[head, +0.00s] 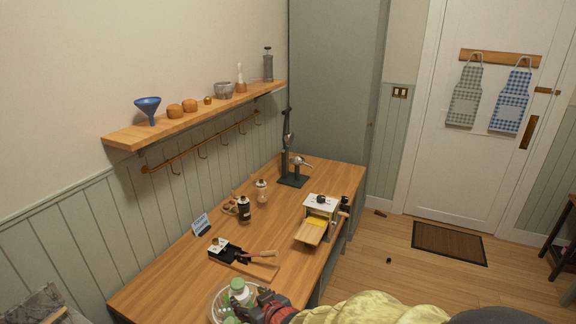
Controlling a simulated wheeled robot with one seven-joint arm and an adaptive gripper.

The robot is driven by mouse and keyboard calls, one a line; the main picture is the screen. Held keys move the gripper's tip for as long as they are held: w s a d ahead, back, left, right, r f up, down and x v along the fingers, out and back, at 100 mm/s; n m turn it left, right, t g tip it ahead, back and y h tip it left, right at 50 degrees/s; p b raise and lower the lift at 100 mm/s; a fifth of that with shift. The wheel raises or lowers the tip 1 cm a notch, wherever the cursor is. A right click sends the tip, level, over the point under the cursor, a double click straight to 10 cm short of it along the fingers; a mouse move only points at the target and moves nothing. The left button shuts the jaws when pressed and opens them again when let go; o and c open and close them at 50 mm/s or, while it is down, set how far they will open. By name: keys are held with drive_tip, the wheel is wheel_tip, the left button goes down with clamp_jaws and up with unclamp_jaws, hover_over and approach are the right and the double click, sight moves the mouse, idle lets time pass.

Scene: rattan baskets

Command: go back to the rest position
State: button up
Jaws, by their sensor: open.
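My gripper (262,303), dark with a red band behind it, is at the bottom of the head view, at the near end of the wooden table. Its fingers are small and partly lost against what lies beyond them; it is open, and I see nothing held in it. It is right beside or over a clear round bowl (214,303) holding green and white items (238,287). Whether the fingers touch these items I cannot tell. My arm, in a yellow-green cover, runs off to the right along the bottom edge.
The table (180,264) bears a black tray with tools (237,254), a small sign (201,224), jars (243,209), a white machine with a wooden drawer (318,219) and a black stand (292,179). A wall shelf (150,131) hangs above. Floor (372,257) is open toward the door.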

drive_tip(key=s+d+f+g+h, duration=0.2)
drive_tip(key=s+d+f+h, duration=0.1)
drive_tip(key=s+d+f, duration=0.2)
drive_tip(key=s+d+r+m+h, duration=0.2)
drive_tip(key=s+d+r+m, duration=0.1)
drive_tip(key=s+d+r, duration=0.6)
drive_tip(key=s+d+r+m+g+h, duration=0.1)
drive_tip(key=s+d+r+m, duration=0.3)
drive_tip(key=s+d+r, duration=0.6)
drive_tip(key=d+r, duration=0.2)
drive_tip(key=d, duration=0.6)
drive_tip(key=shift+s+r+m+h, duration=0.15)
drive_tip(key=shift+r+m+h, duration=0.15)
drive_tip(key=shift+r+h, duration=0.1)
